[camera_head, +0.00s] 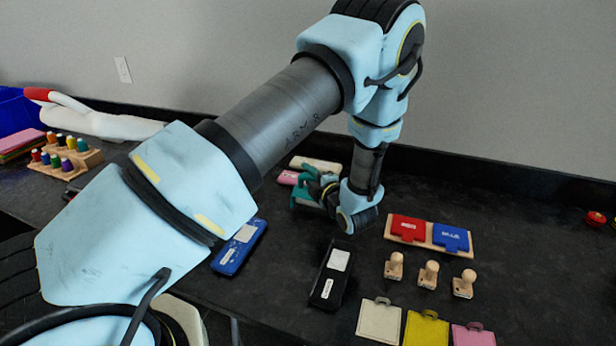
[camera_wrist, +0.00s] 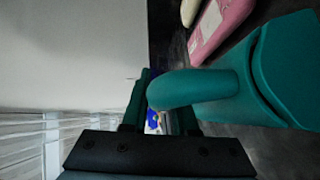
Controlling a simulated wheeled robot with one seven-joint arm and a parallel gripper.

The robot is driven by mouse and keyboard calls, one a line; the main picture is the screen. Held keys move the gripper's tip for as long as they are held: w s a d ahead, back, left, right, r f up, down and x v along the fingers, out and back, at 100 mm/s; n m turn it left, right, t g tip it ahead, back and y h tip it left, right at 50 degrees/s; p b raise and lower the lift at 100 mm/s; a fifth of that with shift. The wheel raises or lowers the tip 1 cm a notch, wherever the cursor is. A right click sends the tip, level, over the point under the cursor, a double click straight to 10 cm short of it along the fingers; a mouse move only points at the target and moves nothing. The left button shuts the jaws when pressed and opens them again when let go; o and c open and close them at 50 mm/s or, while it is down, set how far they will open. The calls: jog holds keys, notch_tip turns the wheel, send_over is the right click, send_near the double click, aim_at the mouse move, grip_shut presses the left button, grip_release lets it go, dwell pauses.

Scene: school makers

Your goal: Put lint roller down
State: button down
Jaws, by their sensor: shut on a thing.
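My gripper (camera_head: 324,188) is low over the back of the dark counter, in the middle of the head view, with the wrist bent down. In the wrist view my gripper (camera_wrist: 160,104) is shut on the rounded handle of a teal thing, which I take for the lint roller (camera_wrist: 282,66). Its wide body lies to the right of the fingers. In the head view the lint roller (camera_head: 303,203) shows only in small part, beside and partly behind my gripper. I cannot tell whether it touches the counter.
Pink (camera_head: 287,178) and cream (camera_head: 315,164) things lie just behind my gripper. Blue (camera_head: 238,248) and black (camera_head: 330,275) labelled things lie in front. A wooden tray with red and blue pads (camera_head: 428,249), stamps (camera_head: 428,273) and coloured tags (camera_head: 425,329) are at right. Far right is mostly clear.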

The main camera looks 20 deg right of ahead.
jog(key=shift+f, duration=0.8)
jog(key=shift+f, duration=0.1)
jog(key=c, duration=0.7)
grip_release()
jog(key=shift+s+d+r+b, duration=0.25)
jog(key=shift+s+b, duration=0.55)
jog(key=shift+s, duration=1.2)
jog(key=shift+s+r+b, duration=0.4)
jog(key=shift+s+b, duration=0.4)
jog(key=shift+s, duration=1.15)
jog(key=shift+s+d+r+b, duration=0.25)
jog(key=shift+s+b, duration=0.55)
jog(key=shift+s, duration=1.2)
jog(key=shift+o, duration=0.4)
jog(key=shift+a, duration=0.1)
